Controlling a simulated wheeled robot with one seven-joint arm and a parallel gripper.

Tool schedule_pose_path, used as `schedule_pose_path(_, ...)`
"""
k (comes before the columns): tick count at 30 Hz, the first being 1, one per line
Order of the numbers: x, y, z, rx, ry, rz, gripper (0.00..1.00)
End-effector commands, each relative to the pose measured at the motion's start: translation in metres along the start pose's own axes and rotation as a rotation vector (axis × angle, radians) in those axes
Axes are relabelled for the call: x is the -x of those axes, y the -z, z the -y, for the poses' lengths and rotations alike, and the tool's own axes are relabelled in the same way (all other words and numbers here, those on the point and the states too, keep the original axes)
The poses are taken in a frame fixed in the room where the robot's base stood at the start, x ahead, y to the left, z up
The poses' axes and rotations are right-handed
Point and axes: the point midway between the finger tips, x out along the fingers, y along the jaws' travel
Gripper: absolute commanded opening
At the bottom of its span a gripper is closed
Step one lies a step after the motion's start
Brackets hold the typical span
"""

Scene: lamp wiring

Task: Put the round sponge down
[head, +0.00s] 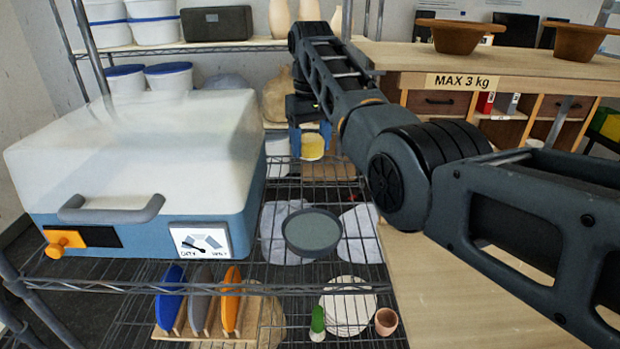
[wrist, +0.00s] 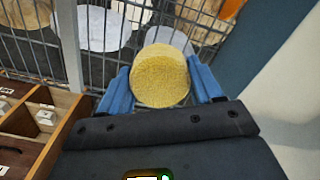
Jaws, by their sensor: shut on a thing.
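The round sponge (wrist: 160,76) is a yellow disc between the two blue fingers of my gripper (wrist: 164,88) in the wrist view. The fingers touch its left and right sides. In the head view the sponge (head: 313,147) shows below my gripper (head: 309,140), near the back of the wire shelf (head: 245,306). My gripper is shut on the sponge. The wrist view shows wire mesh behind and below it. I cannot tell whether the sponge touches the shelf.
A large blue and white box (head: 140,150) with a grey handle stands on the left. A grey round dish (head: 312,232) lies on the mesh in front. A wooden counter (head: 480,290) is on the right. A wooden compartment tray (wrist: 38,125) is at left in the wrist view.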

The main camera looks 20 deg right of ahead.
Motion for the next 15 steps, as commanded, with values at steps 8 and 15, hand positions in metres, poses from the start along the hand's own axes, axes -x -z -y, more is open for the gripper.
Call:
schedule_pose_path(8,-0.021,-0.001,0.0,0.0,0.001,0.004,0.41)
schedule_pose_path(15,-0.057,-0.001,0.0,0.0,0.0,0.002,0.41)
